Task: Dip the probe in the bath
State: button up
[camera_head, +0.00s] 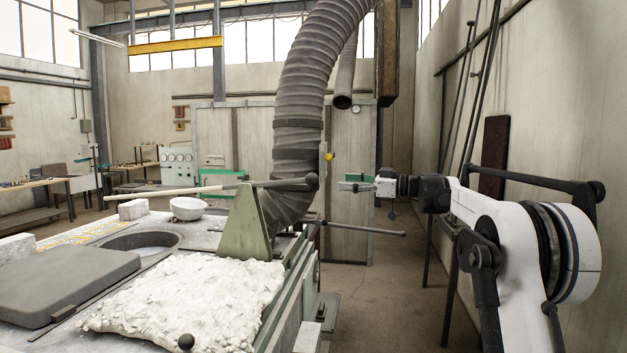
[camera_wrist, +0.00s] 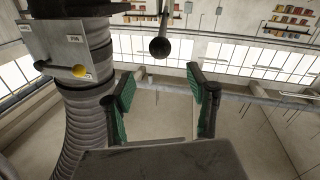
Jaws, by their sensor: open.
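The probe (camera_head: 215,188) is a long rod, pale at the left and dark at the right, ending in a dark ball. It lies roughly level across the top of an upright green wedge-shaped stand (camera_head: 252,228). The bath (camera_head: 140,242) is a round opening with a grey surface, below the probe's pale part. My gripper (camera_head: 352,183) has green finger pads and is open and empty, to the right of the ball end and apart from it. In the wrist view my gripper (camera_wrist: 166,98) has its fingers spread, and a dark ball (camera_wrist: 159,47), apparently the probe's end, shows beyond them.
A ribbed duct (camera_head: 297,120) rises behind the stand. A dark-ended lever (camera_head: 365,229) juts right below my gripper.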

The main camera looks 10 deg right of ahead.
aim_at(312, 179)
jog(key=p+x, duration=0.2)
jog(key=x, duration=1)
jog(key=shift+a, duration=0.1)
grip_shut()
